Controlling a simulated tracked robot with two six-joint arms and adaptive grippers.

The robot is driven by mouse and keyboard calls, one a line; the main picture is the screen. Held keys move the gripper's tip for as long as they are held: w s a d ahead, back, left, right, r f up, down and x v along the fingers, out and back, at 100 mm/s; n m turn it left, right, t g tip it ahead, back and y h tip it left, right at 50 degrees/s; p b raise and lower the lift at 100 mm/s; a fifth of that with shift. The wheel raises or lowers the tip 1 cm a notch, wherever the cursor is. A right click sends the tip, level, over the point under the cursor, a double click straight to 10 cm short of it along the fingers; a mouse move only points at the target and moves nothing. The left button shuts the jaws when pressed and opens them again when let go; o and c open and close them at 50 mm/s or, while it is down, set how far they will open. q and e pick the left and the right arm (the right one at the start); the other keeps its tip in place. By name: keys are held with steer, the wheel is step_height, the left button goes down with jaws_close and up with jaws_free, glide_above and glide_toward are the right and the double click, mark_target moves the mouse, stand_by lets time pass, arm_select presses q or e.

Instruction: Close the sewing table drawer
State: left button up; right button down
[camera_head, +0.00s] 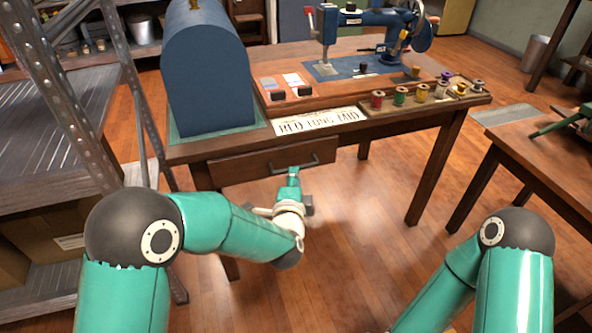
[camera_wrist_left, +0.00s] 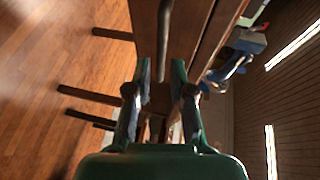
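The wooden sewing table (camera_head: 400,130) has a drawer (camera_head: 240,168) in its front, with a dark bar handle (camera_head: 312,161). How far the drawer stands out is hard to tell from above. My left gripper (camera_head: 293,175) is just in front of the drawer, by the handle. In the left wrist view, its two fingers (camera_wrist_left: 161,72) are apart, and the handle (camera_wrist_left: 164,40) shows between them, running lengthwise. I cannot tell whether the fingers touch it. My right arm shows at the lower right, but its gripper is out of view.
A blue domed case (camera_head: 207,75), a blue sewing machine (camera_head: 375,25), thread spools (camera_head: 421,93) and a lettered sign (camera_head: 316,122) are on the tabletop. A metal shelf (camera_head: 55,130) stands close at left, another wooden table (camera_head: 545,155) at right. Floor between is clear.

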arm_select(q)
steer(key=shift+w+d+f+b, duration=0.1)
steer(key=shift+w+f, duration=0.05)
steer(key=shift+w, duration=0.75)
steer(key=shift+w+d+f+b, duration=0.1)
steer(key=shift+w+f, duration=0.1)
steer(key=shift+w, duration=0.65)
steer(key=shift+w+d+f+b, duration=0.1)
steer(key=shift+w+f, duration=0.05)
steer(key=shift+w, duration=0.75)
jaws_close()
